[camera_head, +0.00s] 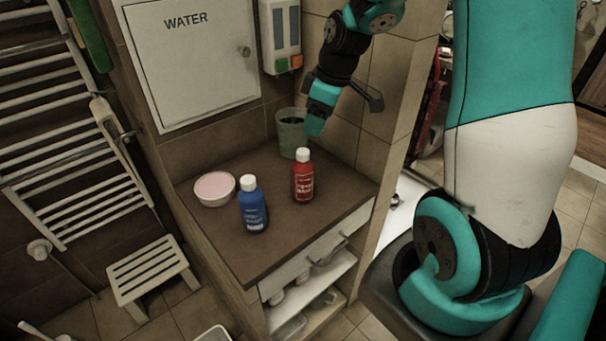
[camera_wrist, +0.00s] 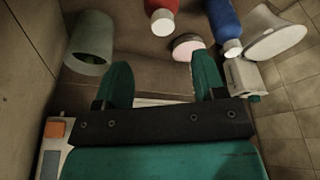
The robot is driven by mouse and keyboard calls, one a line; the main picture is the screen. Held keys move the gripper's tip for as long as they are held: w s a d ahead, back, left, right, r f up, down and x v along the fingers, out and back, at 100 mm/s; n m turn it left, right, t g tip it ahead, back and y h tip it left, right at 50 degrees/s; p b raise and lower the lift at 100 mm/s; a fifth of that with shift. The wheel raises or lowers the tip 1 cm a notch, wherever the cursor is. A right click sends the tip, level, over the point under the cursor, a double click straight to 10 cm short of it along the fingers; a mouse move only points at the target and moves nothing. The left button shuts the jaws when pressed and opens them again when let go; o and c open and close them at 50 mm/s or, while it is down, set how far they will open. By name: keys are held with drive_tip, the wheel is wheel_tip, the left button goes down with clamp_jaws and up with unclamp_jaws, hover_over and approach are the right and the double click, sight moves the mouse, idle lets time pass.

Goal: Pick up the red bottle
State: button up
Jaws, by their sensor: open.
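The red bottle (camera_head: 303,182) with a white cap stands upright on the brown counter, right of the blue bottle. In the wrist view the red bottle (camera_wrist: 160,10) is at the top edge, cut off by the frame, beyond the fingertips. My gripper (camera_wrist: 163,78) shows its two teal fingers wide apart with nothing between them. In the head view my gripper (camera_head: 318,118) hangs at the back of the counter, above and behind the red bottle and close to the grey-green cup. It does not touch the bottle.
The blue bottle (camera_head: 253,206) and pink-filled white bowl (camera_head: 214,190) stand left of the red bottle. The grey-green cup (camera_head: 290,135) stands behind it. The wall with the WATER cabinet (camera_head: 190,60) and dispenser (camera_head: 280,35) bounds the counter (camera_head: 275,245). The counter's front is clear.

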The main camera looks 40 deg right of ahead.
sight(304, 152)
drive_tip(key=x, duration=0.5)
drive_tip(key=shift+f+p, duration=0.1)
drive_tip(key=shift+p, duration=0.2)
drive_tip(key=shift+a+p+x, duration=0.1)
drive_tip(key=shift+p+x, duration=0.35)
drive_tip(key=shift+x, duration=0.9)
drive_tip(key=shift+a+p+x, duration=0.15)
drive_tip(key=shift+p+x, duration=0.3)
drive_tip(key=shift+x, duration=0.9)
clamp_jaws()
